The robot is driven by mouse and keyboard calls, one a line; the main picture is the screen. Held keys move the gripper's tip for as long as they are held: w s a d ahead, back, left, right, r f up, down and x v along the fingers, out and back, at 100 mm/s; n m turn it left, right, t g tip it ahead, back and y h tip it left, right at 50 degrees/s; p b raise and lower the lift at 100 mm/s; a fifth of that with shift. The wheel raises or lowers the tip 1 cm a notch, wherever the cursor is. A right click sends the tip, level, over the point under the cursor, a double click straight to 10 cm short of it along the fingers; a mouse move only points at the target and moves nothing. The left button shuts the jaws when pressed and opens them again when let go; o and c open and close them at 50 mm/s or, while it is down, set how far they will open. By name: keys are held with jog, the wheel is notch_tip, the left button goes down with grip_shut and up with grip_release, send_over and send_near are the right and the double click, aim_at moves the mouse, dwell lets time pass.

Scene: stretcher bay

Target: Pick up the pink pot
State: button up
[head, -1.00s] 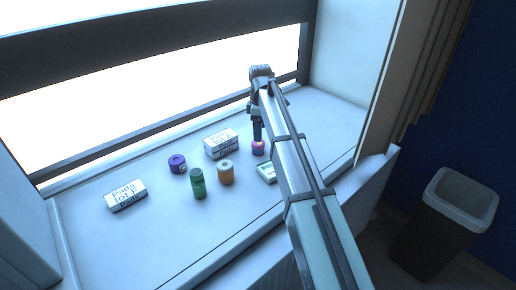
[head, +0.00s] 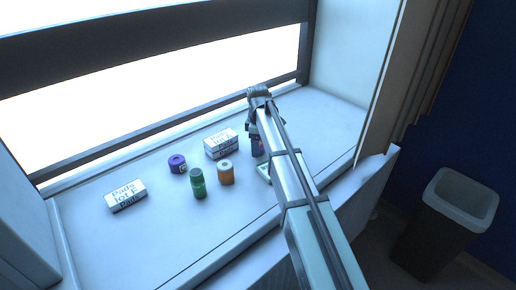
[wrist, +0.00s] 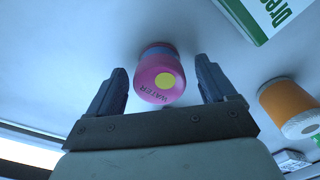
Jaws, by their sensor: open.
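The pink pot (wrist: 160,78) has a yellow dot and the word WATER on its face, with a blue-purple band behind. In the wrist view it lies between the two fingers of my open gripper (wrist: 160,66), with a visible gap on each side. In the head view my gripper (head: 257,147) is down at the sill and mostly hides the pot.
An orange roll (head: 226,174) and a green bottle (head: 197,184) stand to the left. A purple roll (head: 177,164) and white Pads boxes (head: 220,143) (head: 125,195) are farther left and behind. A green-and-white box (wrist: 268,14) lies close beside the pot. The sill's right end is clear.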

jog(key=shift+c, duration=0.3)
jog(key=c, duration=1.1)
